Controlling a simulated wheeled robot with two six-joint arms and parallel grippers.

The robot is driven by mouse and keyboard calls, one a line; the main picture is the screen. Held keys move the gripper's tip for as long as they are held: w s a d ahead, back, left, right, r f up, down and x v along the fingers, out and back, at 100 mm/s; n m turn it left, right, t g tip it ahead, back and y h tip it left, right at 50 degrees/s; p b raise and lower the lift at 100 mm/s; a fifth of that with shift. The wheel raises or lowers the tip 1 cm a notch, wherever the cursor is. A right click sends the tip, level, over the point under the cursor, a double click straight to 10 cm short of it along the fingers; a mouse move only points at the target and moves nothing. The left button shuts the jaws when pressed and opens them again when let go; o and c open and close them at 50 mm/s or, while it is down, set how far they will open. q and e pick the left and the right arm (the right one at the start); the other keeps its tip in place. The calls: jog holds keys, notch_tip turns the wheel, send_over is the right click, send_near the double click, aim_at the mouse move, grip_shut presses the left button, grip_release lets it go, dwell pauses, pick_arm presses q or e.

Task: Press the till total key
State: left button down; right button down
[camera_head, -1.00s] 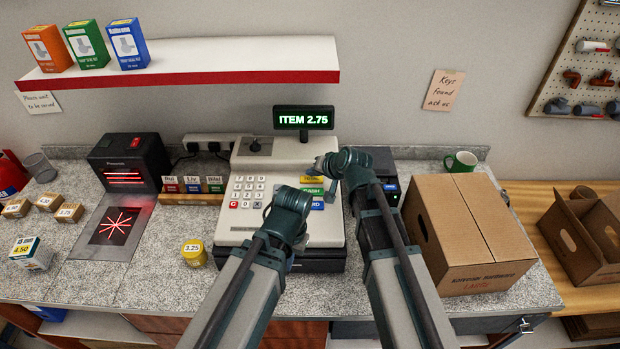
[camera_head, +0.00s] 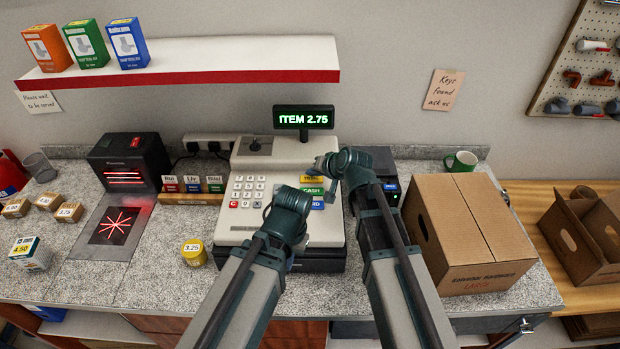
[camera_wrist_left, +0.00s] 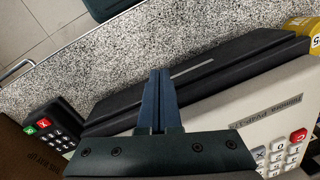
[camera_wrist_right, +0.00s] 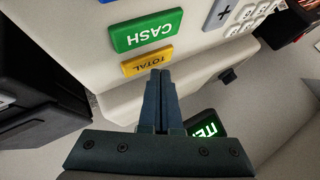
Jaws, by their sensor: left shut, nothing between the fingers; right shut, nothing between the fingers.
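The till (camera_head: 238,220) stands mid-counter, with its display (camera_head: 304,118) reading "ITEM 2.75". Its yellow TOTAL key (camera_wrist_right: 147,64) lies just above the green CASH key (camera_head: 312,190) in the head view. My right gripper (camera_wrist_right: 160,75) is shut and empty, with its fingertips right at the TOTAL key's edge in the right wrist view. I cannot tell whether they touch it. In the head view my right wrist partly covers the keys. My left gripper (camera_wrist_left: 160,75) is shut and empty, over the till's dark front; in the head view its fingertips are mostly hidden.
A cardboard box (camera_head: 490,275) stands right of the till, close to my right arm. A card terminal (camera_wrist_left: 55,135) shows in the left wrist view. A yellow tin (camera_head: 194,253) and a scanner (camera_head: 128,163) are to the left.

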aim_at(313, 181)
jog(key=shift+f+b, duration=0.3)
jog(key=shift+f, duration=0.2)
dwell(0.4)
jog(key=shift+r+p, duration=0.5)
jog(key=shift+r, duration=0.1)
notch_tip(313, 181, up, 6)
jog(key=p, duration=0.6)
dwell(0.8)
